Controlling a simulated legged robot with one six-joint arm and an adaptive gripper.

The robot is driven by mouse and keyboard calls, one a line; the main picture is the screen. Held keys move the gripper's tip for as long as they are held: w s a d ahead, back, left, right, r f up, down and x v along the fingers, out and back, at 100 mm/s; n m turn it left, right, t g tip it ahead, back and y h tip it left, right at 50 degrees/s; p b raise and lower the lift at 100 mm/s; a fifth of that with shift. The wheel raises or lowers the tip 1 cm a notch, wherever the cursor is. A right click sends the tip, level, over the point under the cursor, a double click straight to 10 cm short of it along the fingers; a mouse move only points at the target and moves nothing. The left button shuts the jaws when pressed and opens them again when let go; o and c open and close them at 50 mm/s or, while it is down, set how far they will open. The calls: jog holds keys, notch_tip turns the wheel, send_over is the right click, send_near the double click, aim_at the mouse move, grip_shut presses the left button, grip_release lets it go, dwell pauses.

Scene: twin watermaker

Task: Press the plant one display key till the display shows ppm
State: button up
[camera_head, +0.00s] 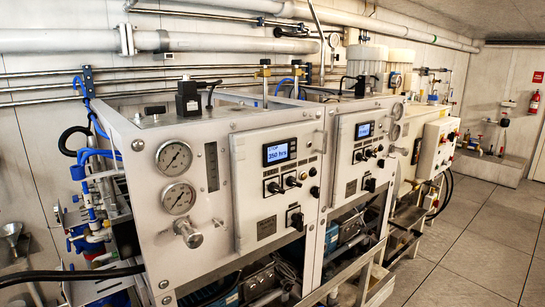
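Two similar grey control panels stand side by side, and I see no label that tells which is plant one. The nearer panel has a lit blue display (279,152) that appears to read "350 hrs" under a smaller line. The farther panel has a second blue display (364,130), too small to read. Any display keys are too small to make out clearly. Black selector switches (293,181) sit below the nearer display. My gripper is not in view.
Two round gauges (174,158) and a metal knob (188,234) are left of the nearer panel. A black hose (70,275) crosses the lower left. The tiled floor (470,245) at the right is clear. A fire extinguisher (534,102) hangs at the far right.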

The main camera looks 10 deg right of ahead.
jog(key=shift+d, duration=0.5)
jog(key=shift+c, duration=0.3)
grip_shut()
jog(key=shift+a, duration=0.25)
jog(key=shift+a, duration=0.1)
